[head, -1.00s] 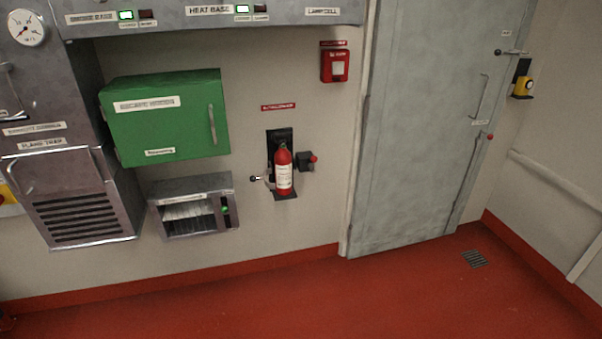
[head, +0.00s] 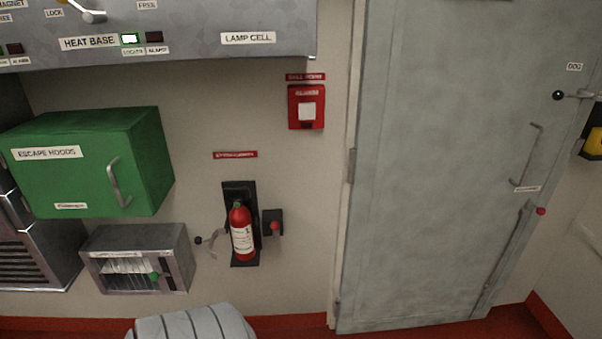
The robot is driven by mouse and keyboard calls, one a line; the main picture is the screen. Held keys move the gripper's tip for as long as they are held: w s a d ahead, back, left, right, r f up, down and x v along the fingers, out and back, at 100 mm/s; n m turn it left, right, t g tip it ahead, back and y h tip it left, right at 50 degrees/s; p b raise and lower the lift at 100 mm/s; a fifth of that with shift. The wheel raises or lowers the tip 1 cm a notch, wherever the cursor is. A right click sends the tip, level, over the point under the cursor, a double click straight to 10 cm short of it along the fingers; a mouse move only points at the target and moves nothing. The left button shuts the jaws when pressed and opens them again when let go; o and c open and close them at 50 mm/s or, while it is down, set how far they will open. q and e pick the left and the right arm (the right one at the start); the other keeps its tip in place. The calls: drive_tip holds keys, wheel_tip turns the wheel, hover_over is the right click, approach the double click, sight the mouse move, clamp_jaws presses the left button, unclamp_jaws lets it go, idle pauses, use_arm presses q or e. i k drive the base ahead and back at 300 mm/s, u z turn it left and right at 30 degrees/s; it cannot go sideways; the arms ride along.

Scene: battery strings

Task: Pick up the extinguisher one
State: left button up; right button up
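A small red extinguisher (head: 243,232) with a white label stands upright on a black wall bracket (head: 250,193), under a red label strip (head: 235,155). Neither gripper's fingers show. A rounded grey-white segmented part, apparently mine, shows at the bottom edge below the extinguisher.
A green escape hoods box (head: 150,150) and a metal rack box (head: 180,245) jut from the wall at left. A metal panel (head: 200,50) overhangs above. A red alarm call point (head: 306,107) and a closed grey door (head: 440,160) are at right.

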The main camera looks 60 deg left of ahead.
sight(240, 217)
drive_tip(key=u, duration=0.1)
drive_tip(key=i, duration=1.3)
drive_tip(key=u, duration=1.15)
drive_tip(key=i, duration=0.75)
drive_tip(key=u, duration=0.85)
